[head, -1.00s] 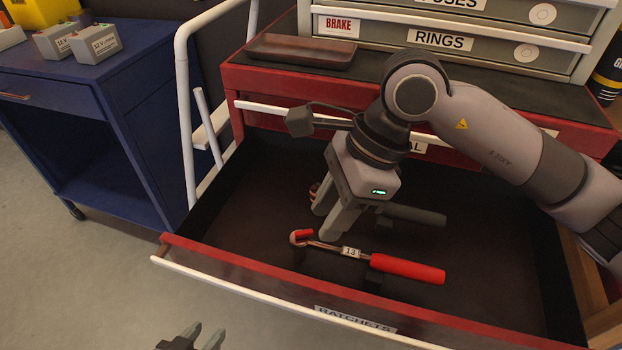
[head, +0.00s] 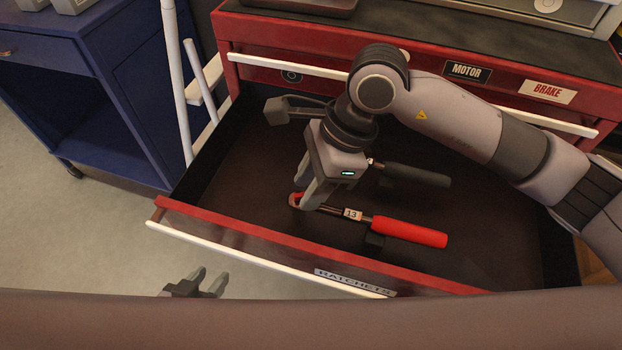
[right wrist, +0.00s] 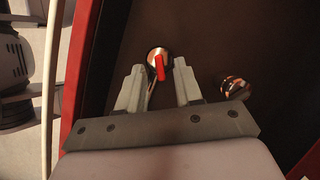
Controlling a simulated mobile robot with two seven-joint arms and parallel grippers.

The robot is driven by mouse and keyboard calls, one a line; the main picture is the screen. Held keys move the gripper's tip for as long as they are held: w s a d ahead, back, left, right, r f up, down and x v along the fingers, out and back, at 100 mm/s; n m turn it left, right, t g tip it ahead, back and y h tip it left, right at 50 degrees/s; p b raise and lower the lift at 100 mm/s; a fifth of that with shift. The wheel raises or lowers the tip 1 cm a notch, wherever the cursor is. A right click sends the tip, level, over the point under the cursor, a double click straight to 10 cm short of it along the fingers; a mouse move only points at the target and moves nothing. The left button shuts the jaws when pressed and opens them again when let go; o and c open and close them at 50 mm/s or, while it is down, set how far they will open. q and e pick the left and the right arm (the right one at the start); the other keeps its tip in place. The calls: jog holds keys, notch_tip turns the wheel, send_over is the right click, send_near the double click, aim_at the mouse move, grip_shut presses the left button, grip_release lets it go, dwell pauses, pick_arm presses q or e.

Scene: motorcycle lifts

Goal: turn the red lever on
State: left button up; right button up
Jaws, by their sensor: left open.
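A ratchet with a red handle (head: 410,232) and a "13" label lies in the open drawer. The small red lever (right wrist: 159,67) is on its round metal head, in the right wrist view between my fingertips and just beyond them. In the head view the ratchet head (head: 296,199) is partly hidden by my right gripper (head: 309,204). That gripper also shows in the right wrist view (right wrist: 159,74); its fingers are apart and hold nothing. I cannot tell if they touch the ratchet head. My left gripper (head: 209,279) is open and empty, in front of the drawer.
A second ratchet with a dark handle (head: 418,175) lies behind the red one. The drawer's red front wall (head: 250,236) with its white handle and the "RATCHETS" label is nearby. A blue cabinet (head: 100,95) stands at the left.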

grip_shut()
jog(key=m+b, duration=0.1)
jog(key=m+t+b, duration=0.1)
jog(key=shift+s+f+m+b, duration=0.2)
jog(key=shift+s+m+b, duration=0.1)
jog(key=shift+m, duration=0.1)
jog(key=shift+s+m+t+b, duration=0.1)
jog(key=shift+m+t+b, duration=0.3)
jog(key=shift+m+b, duration=0.45)
jog(key=m+b, duration=0.1)
jog(key=m+t+b, duration=0.1)
jog(key=m, duration=0.1)
jog(key=m+b, duration=0.1)
jog(key=shift+s+a+m+t+h+b, duration=0.15)
jog(key=shift+s+m+t+h+b, duration=0.1)
jog(key=shift+s+t+h+b, duration=0.1)
jog(key=shift+s+a+r+m+t+h+b, duration=0.1)
jog(key=shift+m+t+h+b, duration=0.1)
jog(key=shift+m+b, duration=0.45)
jog(key=shift+s+a+r+m+t+h+b, duration=0.1)
jog(key=shift+m+t+b, duration=0.05)
jog(key=shift+m+b, duration=0.5)
jog(key=shift+m, duration=0.3)
